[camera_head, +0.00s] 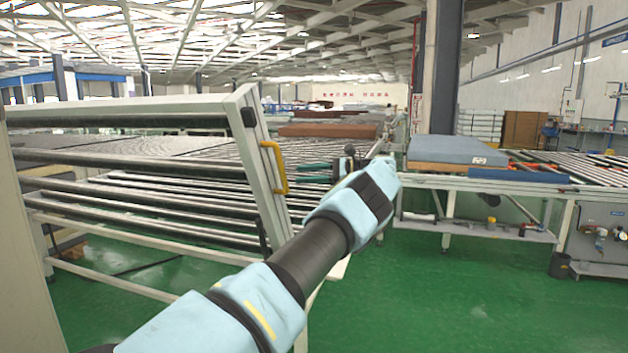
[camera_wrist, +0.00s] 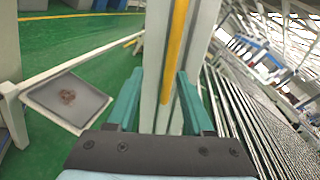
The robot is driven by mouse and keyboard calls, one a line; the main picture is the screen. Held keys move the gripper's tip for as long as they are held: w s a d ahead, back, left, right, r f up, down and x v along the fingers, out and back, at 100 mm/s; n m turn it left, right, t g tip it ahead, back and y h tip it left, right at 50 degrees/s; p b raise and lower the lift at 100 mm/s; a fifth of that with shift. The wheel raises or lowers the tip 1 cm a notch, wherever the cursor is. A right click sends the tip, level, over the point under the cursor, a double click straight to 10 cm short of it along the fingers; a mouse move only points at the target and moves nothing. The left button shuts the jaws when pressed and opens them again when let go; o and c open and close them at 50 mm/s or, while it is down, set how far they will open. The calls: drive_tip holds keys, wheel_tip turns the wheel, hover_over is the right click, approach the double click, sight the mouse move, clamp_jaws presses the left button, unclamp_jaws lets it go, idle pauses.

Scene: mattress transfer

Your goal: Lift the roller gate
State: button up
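The roller gate (camera_head: 262,160) is a white frame with dark rollers across it, at the left of the head view. It stands tilted, its end post leaning. A yellow handle (camera_head: 279,168) is fixed on this post. My gripper (camera_head: 303,172) is just right of the handle, green fingers pointing left towards it. In the wrist view the fingers of my gripper (camera_wrist: 160,75) are spread apart, with the white post and the yellow handle (camera_wrist: 175,50) showing ahead between them. The handle appears nearer the right finger. I see no grip on it, and the exact gap is unclear.
A roller conveyor (camera_head: 180,150) lies behind the gate, with brown mattresses (camera_head: 328,130) farther back. At right, a blue-grey mattress (camera_head: 455,151) rests on another conveyor (camera_head: 470,184). A dark pillar (camera_head: 438,75) stands behind it. Green floor (camera_head: 430,300) is clear at front right.

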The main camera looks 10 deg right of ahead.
drive_tip(key=p+v, duration=0.3)
drive_tip(key=p, duration=0.3)
idle(0.4)
